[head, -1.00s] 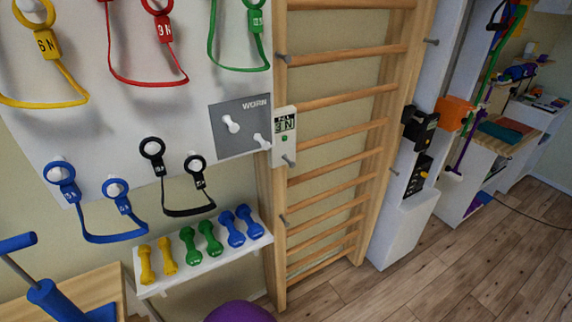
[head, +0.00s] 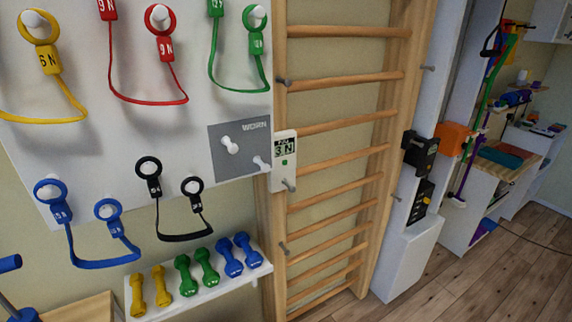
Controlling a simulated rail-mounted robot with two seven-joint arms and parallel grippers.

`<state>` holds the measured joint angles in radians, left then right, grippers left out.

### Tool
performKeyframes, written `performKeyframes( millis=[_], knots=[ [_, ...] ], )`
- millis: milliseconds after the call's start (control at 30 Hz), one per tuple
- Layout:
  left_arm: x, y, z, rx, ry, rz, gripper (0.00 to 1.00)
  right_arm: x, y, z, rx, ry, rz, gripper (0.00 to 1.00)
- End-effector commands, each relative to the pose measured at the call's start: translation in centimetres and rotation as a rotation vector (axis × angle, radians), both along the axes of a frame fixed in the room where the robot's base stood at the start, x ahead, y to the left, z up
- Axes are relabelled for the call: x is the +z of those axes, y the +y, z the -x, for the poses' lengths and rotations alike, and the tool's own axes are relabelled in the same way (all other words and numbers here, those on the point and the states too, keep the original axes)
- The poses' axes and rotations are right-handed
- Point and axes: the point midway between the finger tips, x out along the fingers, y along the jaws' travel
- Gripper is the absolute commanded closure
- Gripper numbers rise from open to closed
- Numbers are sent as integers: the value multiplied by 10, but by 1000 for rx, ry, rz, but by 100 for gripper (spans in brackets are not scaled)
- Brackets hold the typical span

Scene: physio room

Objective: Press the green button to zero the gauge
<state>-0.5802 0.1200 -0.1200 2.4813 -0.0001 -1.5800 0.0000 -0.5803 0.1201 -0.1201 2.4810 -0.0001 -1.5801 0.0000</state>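The gauge (head: 284,175) is a white box fixed on the left upright of the wooden wall bars, beside the grey "WORN" panel. Its small display (head: 284,147) reads what looks like "3 N" under a smaller line of text. The green button (head: 285,162) is a small green square just below the display. A grey peg (head: 289,185) sticks out at the gauge's lower edge. Neither of my grippers is in view, and nothing touches the gauge or button.
Resistance bands hang on the white board (head: 190,100) at left, with two white pegs on the grey panel (head: 238,165). Several dumbbells lie on a white shelf (head: 215,278) below. The wooden wall bars (head: 335,166) stand right of the gauge. Open wooden floor (head: 495,265) is at lower right.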

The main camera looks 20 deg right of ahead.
Motion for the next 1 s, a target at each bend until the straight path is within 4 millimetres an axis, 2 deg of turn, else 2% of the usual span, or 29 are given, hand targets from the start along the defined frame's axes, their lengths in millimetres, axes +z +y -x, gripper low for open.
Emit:
performKeyframes(
  millis=[67,333,1000],
  knots=[
    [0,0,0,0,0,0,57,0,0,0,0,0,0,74],
    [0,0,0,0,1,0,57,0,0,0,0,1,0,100],
    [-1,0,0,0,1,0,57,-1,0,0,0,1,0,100]
  ],
)
